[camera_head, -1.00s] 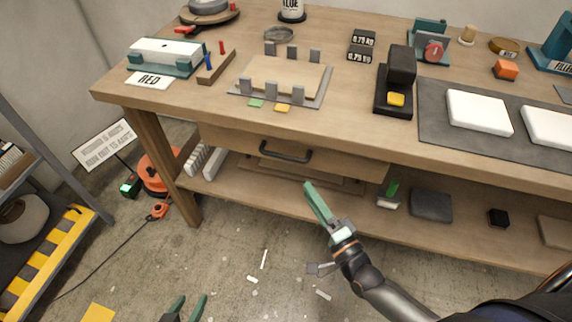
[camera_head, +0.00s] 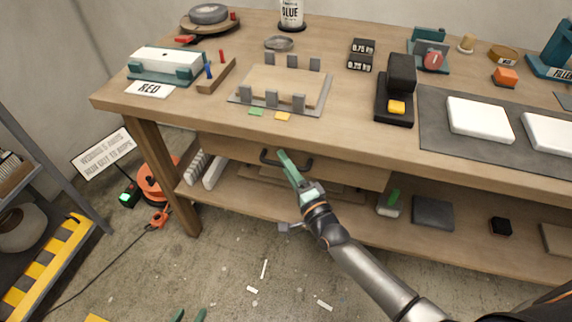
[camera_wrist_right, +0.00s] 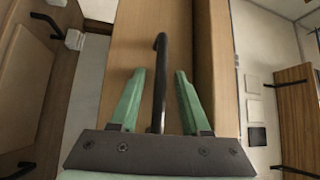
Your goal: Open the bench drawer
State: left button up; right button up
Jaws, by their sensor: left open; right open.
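The bench drawer (camera_head: 345,173) is a wooden front under the bench top, looking shut. Its dark bar handle (camera_head: 270,158) is partly hidden behind my right gripper (camera_head: 286,160) in the head view. In the right wrist view the handle (camera_wrist_right: 160,85) stands between the two green fingers of my right gripper (camera_wrist_right: 154,80). The fingers are apart, with a gap on each side of the bar. My left gripper (camera_head: 189,316) is low at the bottom edge of the head view, away from the drawer, with only its green fingertips showing, apart.
The bench top (camera_head: 330,125) holds a clamping fixture, a black device and white blocks. A lower shelf (camera_head: 300,205) with several small items runs beneath the drawer. A sign, an orange reel and a shelf rack stand at the left. The floor in front is mostly clear.

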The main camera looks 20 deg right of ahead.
grip_shut()
dwell(1.4)
